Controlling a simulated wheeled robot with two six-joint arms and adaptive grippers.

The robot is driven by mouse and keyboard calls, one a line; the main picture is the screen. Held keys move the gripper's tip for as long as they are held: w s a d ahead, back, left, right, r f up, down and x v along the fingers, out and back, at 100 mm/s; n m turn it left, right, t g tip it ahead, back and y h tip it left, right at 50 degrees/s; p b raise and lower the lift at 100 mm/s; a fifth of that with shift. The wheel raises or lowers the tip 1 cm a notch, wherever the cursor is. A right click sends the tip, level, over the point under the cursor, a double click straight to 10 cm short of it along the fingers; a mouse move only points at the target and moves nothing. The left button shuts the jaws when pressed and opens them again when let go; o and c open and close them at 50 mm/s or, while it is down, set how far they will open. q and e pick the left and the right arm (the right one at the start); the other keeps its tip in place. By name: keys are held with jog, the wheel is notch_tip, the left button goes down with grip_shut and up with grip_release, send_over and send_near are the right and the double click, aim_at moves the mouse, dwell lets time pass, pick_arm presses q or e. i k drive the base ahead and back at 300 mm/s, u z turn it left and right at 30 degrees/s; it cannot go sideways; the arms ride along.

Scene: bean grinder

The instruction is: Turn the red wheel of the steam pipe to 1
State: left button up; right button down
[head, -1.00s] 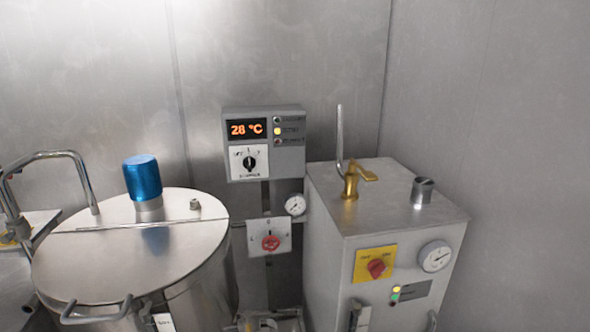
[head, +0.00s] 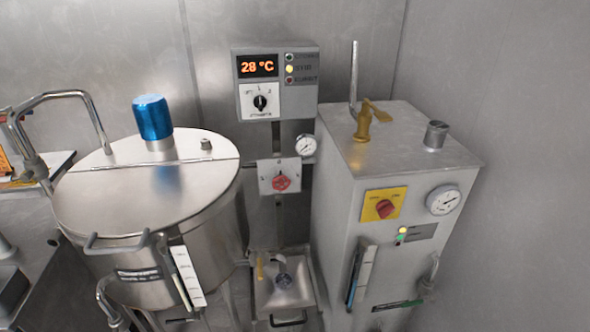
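The small red wheel (head: 281,183) sits on a pale square plate (head: 268,170) in the middle of the head view, below the grey control box. The plate's marks are too small to read, so I cannot tell which one the wheel points to. The wheel is unobstructed and nothing touches it. Neither of my grippers is in view.
A steel kettle with a blue-capped lid (head: 152,118) stands at left. A grey control box (head: 275,82) shows 28 °C. A boiler cabinet (head: 335,190) with a red-on-yellow switch (head: 384,207) stands close on the right. A round gauge (head: 306,145) is beside the wheel plate.

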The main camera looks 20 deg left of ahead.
aim_at(281, 183)
jog(key=u, duration=0.4)
jog(key=k, duration=0.55)
jog(key=u, duration=1.1)
jog(key=i, duration=1.15)
jog(key=z, duration=0.25)
